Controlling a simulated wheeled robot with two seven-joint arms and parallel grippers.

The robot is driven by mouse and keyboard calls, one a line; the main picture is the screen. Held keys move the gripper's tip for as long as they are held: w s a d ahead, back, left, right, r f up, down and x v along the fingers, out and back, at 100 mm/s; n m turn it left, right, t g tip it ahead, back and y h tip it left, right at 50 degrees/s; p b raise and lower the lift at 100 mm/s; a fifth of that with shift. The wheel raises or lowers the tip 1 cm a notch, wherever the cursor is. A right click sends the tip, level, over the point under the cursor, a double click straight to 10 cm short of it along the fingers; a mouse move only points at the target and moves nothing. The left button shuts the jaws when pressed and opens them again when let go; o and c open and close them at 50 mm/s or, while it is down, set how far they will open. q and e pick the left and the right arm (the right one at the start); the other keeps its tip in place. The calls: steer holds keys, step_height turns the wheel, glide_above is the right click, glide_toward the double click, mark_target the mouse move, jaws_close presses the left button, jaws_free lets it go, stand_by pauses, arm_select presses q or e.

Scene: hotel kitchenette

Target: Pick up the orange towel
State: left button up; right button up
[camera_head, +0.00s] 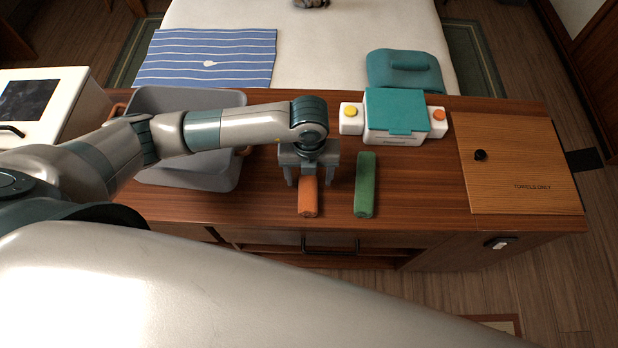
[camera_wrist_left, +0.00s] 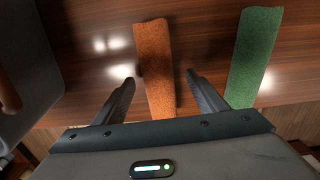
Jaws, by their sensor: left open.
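The orange towel (camera_head: 308,199) is a narrow rolled or folded strip lying on the wooden counter. It also shows in the left wrist view (camera_wrist_left: 155,65), running between the two fingers. My left gripper (camera_head: 307,180) is over the orange towel with one finger on each side. In the left wrist view the fingers (camera_wrist_left: 165,90) are apart, with gaps between them and the towel. The far part of the towel is hidden under the gripper in the head view. My right gripper is not in view.
A green towel (camera_head: 365,186) lies close to the right, parallel. A grey bin (camera_head: 187,177) stands left, under my arm. A white box with a teal lid (camera_head: 396,108) is behind. A wooden panel marked "TOWELS ONLY" (camera_head: 520,165) is at right. The counter's front edge is close.

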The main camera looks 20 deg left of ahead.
mark_target(309, 178)
arm_select(q)
steer(key=shift+f, duration=0.45)
steer(key=c, duration=1.2)
steer(key=shift+o, duration=0.2)
steer(key=shift+r, duration=0.15)
steer(key=shift+r+b, duration=0.45)
steer(key=shift+r, duration=0.15)
step_height(309, 178, up, 2)
steer(key=shift+r+b, duration=0.2)
steer(key=shift+b, duration=0.5)
steer(key=s+d+r+b, duration=0.2)
steer(key=s+d+r, duration=0.2)
steer(key=d+r, duration=0.3)
steer(key=d, duration=0.4)
steer(key=shift+b, duration=0.3)
steer(key=shift+r, duration=0.1)
